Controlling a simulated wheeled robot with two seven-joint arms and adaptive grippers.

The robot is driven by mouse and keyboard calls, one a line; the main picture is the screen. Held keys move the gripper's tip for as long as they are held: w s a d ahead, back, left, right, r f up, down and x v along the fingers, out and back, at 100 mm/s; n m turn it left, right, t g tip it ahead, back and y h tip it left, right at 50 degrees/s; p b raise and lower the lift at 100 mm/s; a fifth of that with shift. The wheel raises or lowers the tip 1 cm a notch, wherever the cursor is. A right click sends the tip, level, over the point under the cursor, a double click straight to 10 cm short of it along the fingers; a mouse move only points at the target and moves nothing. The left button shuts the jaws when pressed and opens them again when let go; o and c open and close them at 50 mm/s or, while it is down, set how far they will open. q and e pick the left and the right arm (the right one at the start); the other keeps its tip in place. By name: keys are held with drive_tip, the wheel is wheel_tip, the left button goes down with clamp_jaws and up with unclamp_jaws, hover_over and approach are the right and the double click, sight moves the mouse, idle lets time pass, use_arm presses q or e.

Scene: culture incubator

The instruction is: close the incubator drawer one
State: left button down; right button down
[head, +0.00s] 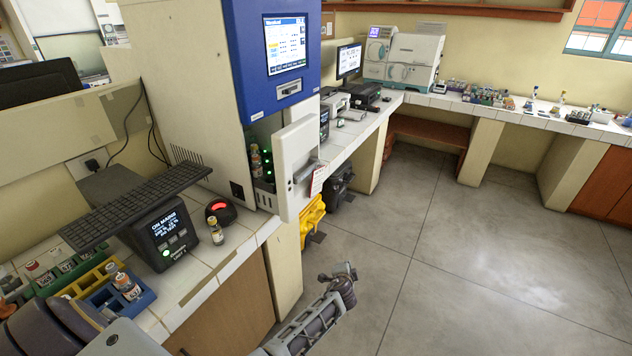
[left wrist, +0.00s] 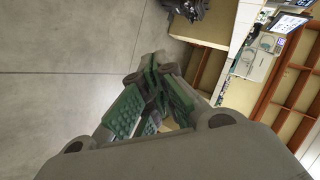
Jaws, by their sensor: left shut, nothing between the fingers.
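The incubator (head: 180,80) is a tall cream cabinet with a blue upper front and a screen, standing on the tiled counter. Below the blue section, its white drawer front (head: 300,165) stands out from the body, so the drawer is open. Green lights and bottles (head: 256,160) show in the gap behind it. A grey handle juts from the front. My left gripper (head: 345,273) is over the floor, below and right of the drawer front and apart from it. In the left wrist view its green-padded fingers (left wrist: 153,72) are together and empty. My right gripper is not in view.
A keyboard (head: 135,205), a small display box (head: 165,235), a red-lit device (head: 218,211) and a bottle (head: 216,232) crowd the counter left of the drawer. A yellow object (head: 312,218) and a black bin (head: 340,182) stand below. The floor (head: 470,240) to the right is clear.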

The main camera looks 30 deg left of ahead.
use_arm(q)
drive_tip(key=w+a+r+t+y, duration=0.1)
drive_tip(key=a+r+y, duration=0.2)
drive_tip(key=r, duration=1.1)
drive_tip(key=w+a+r+t+y, duration=0.1)
drive_tip(key=a+r+y, duration=0.2)
drive_tip(key=r, duration=1.1)
drive_tip(key=shift+a+y, duration=0.3)
drive_tip(key=shift+y, duration=0.9)
